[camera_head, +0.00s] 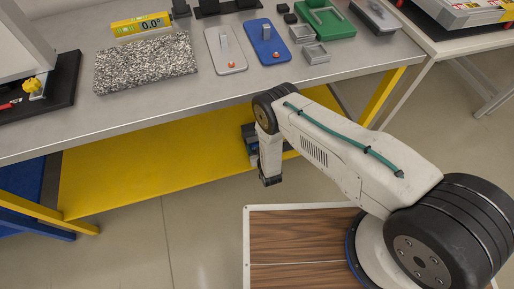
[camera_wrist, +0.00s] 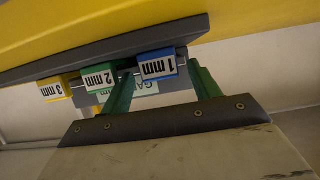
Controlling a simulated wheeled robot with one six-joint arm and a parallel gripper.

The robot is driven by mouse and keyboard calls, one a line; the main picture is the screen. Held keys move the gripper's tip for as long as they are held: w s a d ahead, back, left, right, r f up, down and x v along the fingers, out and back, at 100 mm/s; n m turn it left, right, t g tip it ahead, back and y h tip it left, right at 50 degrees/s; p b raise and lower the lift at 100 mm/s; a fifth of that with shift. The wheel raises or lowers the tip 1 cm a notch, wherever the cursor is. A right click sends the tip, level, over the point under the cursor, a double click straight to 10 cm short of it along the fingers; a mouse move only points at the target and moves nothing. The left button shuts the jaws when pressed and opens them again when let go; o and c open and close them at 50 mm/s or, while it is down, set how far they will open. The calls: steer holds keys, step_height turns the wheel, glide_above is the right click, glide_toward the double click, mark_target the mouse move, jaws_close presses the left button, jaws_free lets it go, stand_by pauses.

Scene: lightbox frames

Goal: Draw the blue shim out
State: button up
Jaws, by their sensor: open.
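The blue shim (camera_wrist: 157,65), a tab labelled "1 mm", sticks out of a dark grey holder (camera_wrist: 110,48) in the wrist view. My gripper (camera_wrist: 162,74) is open, its two green fingers on either side of the blue tab, with gaps visible at both sides. I cannot tell how deep the fingertips reach along it. In the head view my gripper (camera_head: 270,181) points down at the front of the yellow lower shelf; the blue shim cannot be made out there.
A green "2 mm" tab (camera_wrist: 99,79) lies just beside the left finger, and a yellow "3 mm" tab (camera_wrist: 53,89) farther left. The yellow shelf (camera_head: 150,175) sits under the grey bench (camera_head: 60,125), which overhangs it. The floor before the shelf is clear.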

steer(key=c, duration=1.3)
steer(key=shift+s+d, duration=0.25)
steer(key=shift+s, duration=0.55)
steer(key=shift+s+d, duration=0.2)
steer(key=shift+s, duration=0.6)
steer(key=shift+s+d, duration=0.25)
steer(key=shift+s, duration=0.55)
jaws_close()
steer(key=o, duration=1.3)
jaws_free()
steer(key=v, duration=0.7)
steer(key=shift+s+r, duration=0.15)
steer(key=shift+s, duration=0.2)
steer(key=shift+d, duration=0.1)
